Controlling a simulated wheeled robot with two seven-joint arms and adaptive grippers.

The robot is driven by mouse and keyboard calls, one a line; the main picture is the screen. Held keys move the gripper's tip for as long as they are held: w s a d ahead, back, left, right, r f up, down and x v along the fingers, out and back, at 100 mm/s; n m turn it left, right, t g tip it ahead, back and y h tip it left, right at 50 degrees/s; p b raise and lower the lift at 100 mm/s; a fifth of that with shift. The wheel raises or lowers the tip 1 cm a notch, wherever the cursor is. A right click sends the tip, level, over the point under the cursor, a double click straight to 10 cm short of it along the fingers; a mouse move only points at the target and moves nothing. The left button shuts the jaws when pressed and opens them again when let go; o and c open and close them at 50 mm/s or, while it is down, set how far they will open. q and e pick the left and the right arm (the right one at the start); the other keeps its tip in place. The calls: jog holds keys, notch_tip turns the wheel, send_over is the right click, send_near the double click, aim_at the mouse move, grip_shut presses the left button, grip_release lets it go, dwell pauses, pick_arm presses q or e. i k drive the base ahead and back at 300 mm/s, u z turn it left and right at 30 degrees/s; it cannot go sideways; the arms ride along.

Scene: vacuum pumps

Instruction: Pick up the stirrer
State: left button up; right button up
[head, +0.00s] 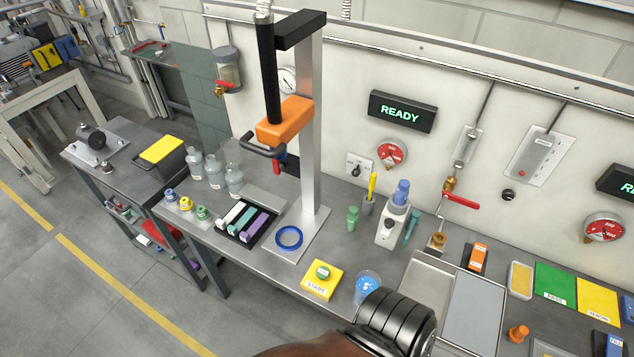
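No thing in the head view is labelled as the stirrer. A thin yellow-handled stick (372,184) stands upright in a small grey holder (368,205) near the back of the bench, and it may be the stirrer. Its lower end is hidden in the holder. A teal stick-like tool (411,227) leans beside a white device with a blue top (391,228) to the right of it. Neither of my grippers shows in the head view.
A clear cup with blue contents (368,284) and a yellow START button box (322,279) stand near the bench's front edge. A tall press column (307,150) rises left of the holder. A metal tray (420,292) lies right. A dark ribbed part blocks the bottom centre.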

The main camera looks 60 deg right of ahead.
aim_at(372, 180)
jog(key=u, duration=0.1)
jog(key=i, duration=1.5)
jog(key=z, duration=2.65)
